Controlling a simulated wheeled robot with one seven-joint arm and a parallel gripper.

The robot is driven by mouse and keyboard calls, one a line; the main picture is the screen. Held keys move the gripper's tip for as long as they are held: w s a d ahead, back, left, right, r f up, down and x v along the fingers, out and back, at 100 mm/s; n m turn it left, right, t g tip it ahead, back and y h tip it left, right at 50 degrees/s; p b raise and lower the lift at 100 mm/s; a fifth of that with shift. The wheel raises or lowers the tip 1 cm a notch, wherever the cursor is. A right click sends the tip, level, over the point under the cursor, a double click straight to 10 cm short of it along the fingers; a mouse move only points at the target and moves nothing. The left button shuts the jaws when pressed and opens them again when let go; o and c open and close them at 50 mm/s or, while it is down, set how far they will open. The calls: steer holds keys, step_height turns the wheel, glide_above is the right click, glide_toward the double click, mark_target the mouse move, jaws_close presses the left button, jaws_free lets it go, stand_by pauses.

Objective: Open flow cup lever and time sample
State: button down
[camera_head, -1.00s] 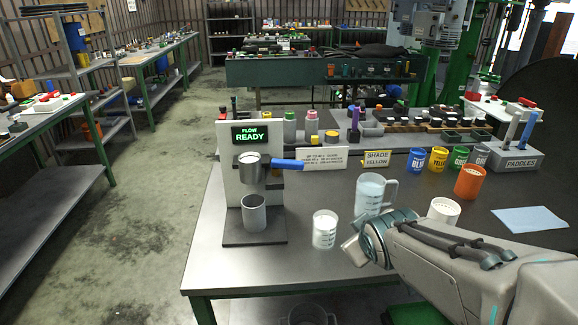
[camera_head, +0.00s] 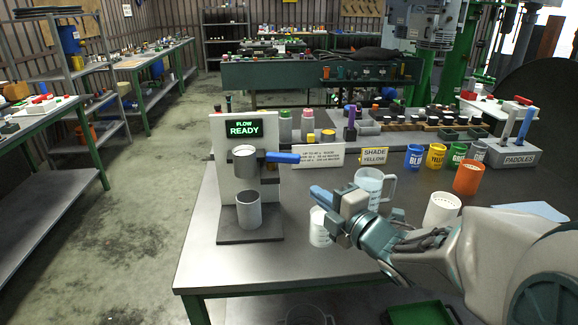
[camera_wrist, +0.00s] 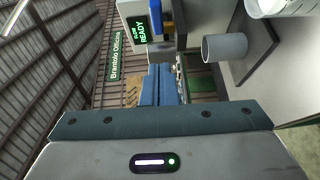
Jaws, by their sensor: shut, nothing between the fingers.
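The flow cup stand (camera_head: 228,170) is at the left of the bench, and its green display (camera_head: 244,128) reads "FLOW READY". The metal flow cup (camera_head: 245,166) is held on the stand. Its blue lever (camera_head: 282,157) sticks out to the right, about level. A grey receiving cup (camera_head: 249,212) stands upright on the base under it. My gripper (camera_head: 318,194) is shut and empty, to the right of and lower than the lever in the picture, apart from it. In the wrist view the shut blue fingers (camera_wrist: 158,86) point toward the stand, with the display (camera_wrist: 149,38) ahead.
A clear beaker (camera_head: 320,232) is partly hidden behind my gripper. A larger jug (camera_head: 369,183) stands behind, with a white cup (camera_head: 442,210) and an orange cup (camera_head: 468,178) to the right. A "SHADE YELLOW" sign (camera_head: 374,156) stands farther back.

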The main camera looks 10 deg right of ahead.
steer(key=shift+s+a, duration=0.1)
steer(key=shift+a, duration=0.05)
stand_by(0.3)
steer(key=p, duration=0.2)
glide_toward(283, 160)
steer(key=s+a+x, duration=0.1)
steer(key=x, duration=0.4)
steer(key=shift+w+d, duration=0.2)
steer(key=shift+w, duration=0.25)
steer(key=shift+w+d, duration=0.2)
steer(key=shift+w, duration=0.25)
steer(key=shift+n+y, duration=0.3)
